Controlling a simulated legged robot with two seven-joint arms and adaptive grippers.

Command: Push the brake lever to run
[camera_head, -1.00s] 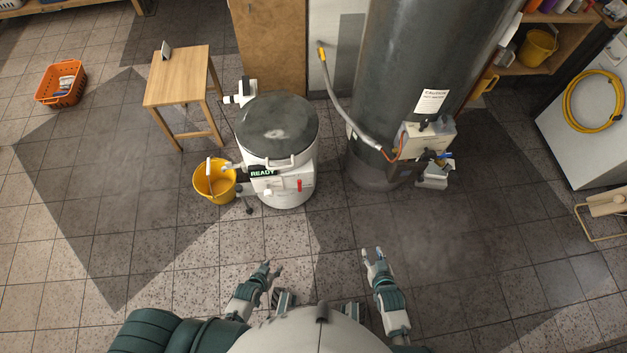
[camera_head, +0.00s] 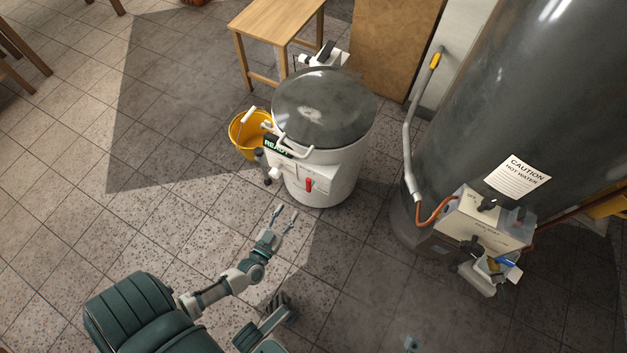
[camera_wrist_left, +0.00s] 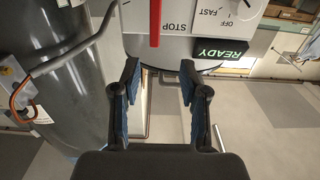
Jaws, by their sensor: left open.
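The brake lever, a red handle (camera_head: 309,185), is on the front of a white drum machine (camera_head: 335,178) with a dark lid (camera_head: 322,108). In the left wrist view the red lever (camera_wrist_left: 155,22) is beside the word STOP, ahead of my fingers. My left gripper (camera_head: 285,214) is open and empty, low in front of the machine and apart from the lever. Its two spread fingers also show in the left wrist view (camera_wrist_left: 160,78). Of my right gripper only a small tip (camera_head: 411,343) shows at the bottom edge, so its state is hidden.
A lit READY sign (camera_head: 278,147) and a dial (camera_wrist_left: 249,5) are on the machine's front. A yellow bucket (camera_head: 246,140) stands at its left, a wooden stool (camera_head: 277,20) behind. A large grey boiler (camera_head: 480,110) with a valve box (camera_head: 480,222) stands right. Floor in front is clear.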

